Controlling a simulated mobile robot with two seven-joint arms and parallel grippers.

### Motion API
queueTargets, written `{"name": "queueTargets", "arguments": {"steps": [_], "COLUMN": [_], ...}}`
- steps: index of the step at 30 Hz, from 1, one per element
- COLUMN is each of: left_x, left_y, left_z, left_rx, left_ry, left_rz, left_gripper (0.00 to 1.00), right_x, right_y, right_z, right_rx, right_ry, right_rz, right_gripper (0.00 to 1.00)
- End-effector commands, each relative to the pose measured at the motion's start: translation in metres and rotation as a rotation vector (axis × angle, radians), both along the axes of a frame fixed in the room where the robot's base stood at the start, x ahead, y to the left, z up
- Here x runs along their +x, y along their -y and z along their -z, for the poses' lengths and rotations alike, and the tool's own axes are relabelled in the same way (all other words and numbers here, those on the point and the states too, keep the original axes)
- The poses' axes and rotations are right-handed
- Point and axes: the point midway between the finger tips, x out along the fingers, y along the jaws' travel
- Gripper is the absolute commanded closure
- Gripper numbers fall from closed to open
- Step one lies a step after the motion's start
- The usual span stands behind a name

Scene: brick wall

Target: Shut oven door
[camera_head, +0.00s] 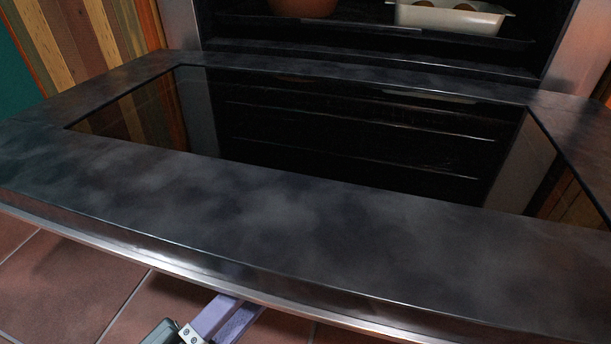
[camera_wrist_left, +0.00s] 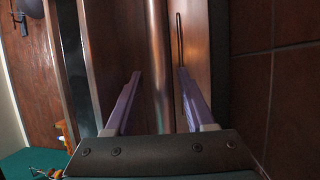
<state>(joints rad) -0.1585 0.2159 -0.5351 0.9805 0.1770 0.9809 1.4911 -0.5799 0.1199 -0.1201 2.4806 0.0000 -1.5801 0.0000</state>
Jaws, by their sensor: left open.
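The oven door (camera_head: 300,215) is open and folded down, lying about level in front of the oven (camera_head: 180,22), with its dark glass facing up. My left gripper (camera_head: 231,312) is at the door's front edge, low in the head view; its purple fingers pass under the edge, so their tips are hidden there. In the left wrist view the two fingers (camera_wrist_left: 158,75) are apart. A round metal bar (camera_wrist_left: 158,45), which looks like the door handle, runs between them in the picture; I cannot tell whether they touch it. My right gripper is in neither view.
Inside the oven, a brown pot (camera_head: 303,7) and a cream dish (camera_head: 450,18) stand on a rack. Striped wooden panelling (camera_head: 95,35) is at the left. Reddish floor tiles (camera_head: 75,290) are clear below the door.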

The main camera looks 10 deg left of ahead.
Motion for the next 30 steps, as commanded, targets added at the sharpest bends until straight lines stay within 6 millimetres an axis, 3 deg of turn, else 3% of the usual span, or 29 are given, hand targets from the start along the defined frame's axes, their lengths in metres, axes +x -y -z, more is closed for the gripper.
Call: {"name": "queueTargets", "arguments": {"steps": [2, 15, 30], "left_x": [-0.0001, -0.0004, -0.0006], "left_y": [0.0000, -0.0001, -0.0002], "left_z": [-0.0001, 0.0001, 0.0002], "left_rx": [0.000, 0.000, 0.000], "left_ry": [0.000, 0.000, 0.000], "left_rz": [0.000, 0.000, 0.000], "left_gripper": [0.52, 1.00, 1.00], "right_x": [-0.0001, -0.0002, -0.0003], "right_y": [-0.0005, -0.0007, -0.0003], "right_z": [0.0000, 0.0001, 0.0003], "right_rx": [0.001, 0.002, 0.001], "right_ry": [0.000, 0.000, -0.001], "right_rz": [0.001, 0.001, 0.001], "right_gripper": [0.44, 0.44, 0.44]}}
